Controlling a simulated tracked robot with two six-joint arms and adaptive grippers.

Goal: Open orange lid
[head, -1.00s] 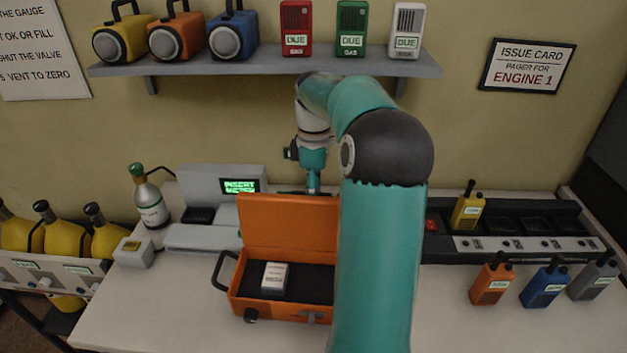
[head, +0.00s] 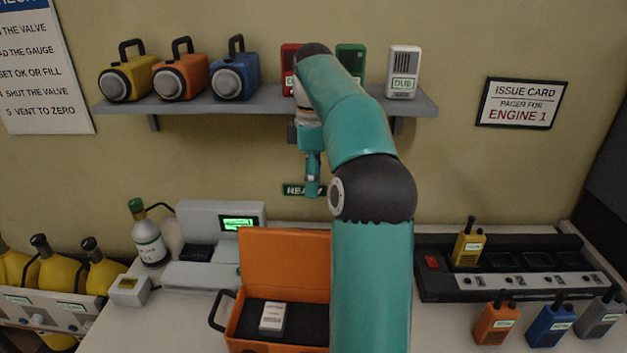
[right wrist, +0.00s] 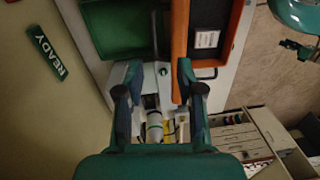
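The orange case (head: 232,335) stands on the bench with its orange lid (head: 285,258) raised and upright at the back. A white labelled card or box (head: 273,318) lies on its dark lining. My right arm hides the case's right part. My right gripper (head: 312,190) is above and behind the lid, apart from it, and seems empty. In the right wrist view its fingertips (right wrist: 158,72) are spread apart with nothing between them. The lid (right wrist: 180,50) shows there edge-on, just beyond the right finger. My left gripper is in neither view.
A green open box or tray (right wrist: 118,28) lies behind the lid in the wrist view. A grey device with a lit screen (head: 238,222) and a gas bottle (head: 150,242) stand left. A radio charger (head: 520,285) is right. A shelf (head: 260,105) hangs above.

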